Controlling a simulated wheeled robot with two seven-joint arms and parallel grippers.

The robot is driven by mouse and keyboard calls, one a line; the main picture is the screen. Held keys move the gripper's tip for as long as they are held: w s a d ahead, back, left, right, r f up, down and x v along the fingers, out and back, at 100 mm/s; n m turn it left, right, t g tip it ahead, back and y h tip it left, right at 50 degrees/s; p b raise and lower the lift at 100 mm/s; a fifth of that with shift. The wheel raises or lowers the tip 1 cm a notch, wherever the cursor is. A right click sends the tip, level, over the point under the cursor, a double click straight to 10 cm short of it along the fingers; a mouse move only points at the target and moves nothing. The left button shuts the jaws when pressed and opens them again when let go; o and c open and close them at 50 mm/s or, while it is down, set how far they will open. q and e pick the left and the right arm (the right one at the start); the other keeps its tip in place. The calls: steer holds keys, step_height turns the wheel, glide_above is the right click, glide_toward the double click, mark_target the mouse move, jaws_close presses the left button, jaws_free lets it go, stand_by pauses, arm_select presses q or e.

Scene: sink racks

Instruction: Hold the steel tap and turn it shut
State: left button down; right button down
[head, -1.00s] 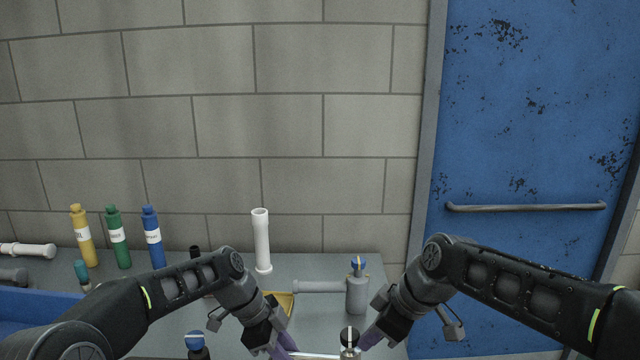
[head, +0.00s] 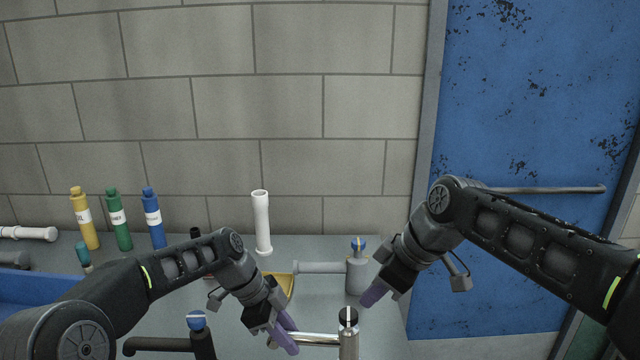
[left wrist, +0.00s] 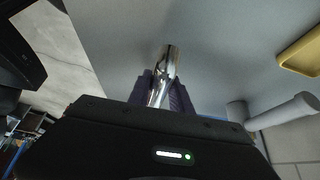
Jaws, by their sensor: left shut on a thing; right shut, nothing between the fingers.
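The steel tap (head: 348,342) stands at the bottom centre of the head view. It has a shiny upright body, a spout pointing left, and a black round knob (head: 348,317) with a pale stripe on top. My left gripper (head: 288,338) is shut on the tap's spout, which also shows between its purple fingers in the left wrist view (left wrist: 167,62). My right gripper (head: 370,298) is shut and empty, above and to the right of the knob, apart from it. The tap's base is out of view.
A grey tap (head: 357,272) with a blue knob stands behind, and a black tap (head: 203,343) with a blue knob stands left. A white pipe (head: 262,222), a yellow tray (head: 284,287) and several bottles (head: 118,220) are at the back. A blue basin (head: 30,290) lies left.

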stand_by(0.3)
arm_select(q)
steer(key=c, duration=1.1)
jaws_free()
steer(key=shift+v, duration=3.75)
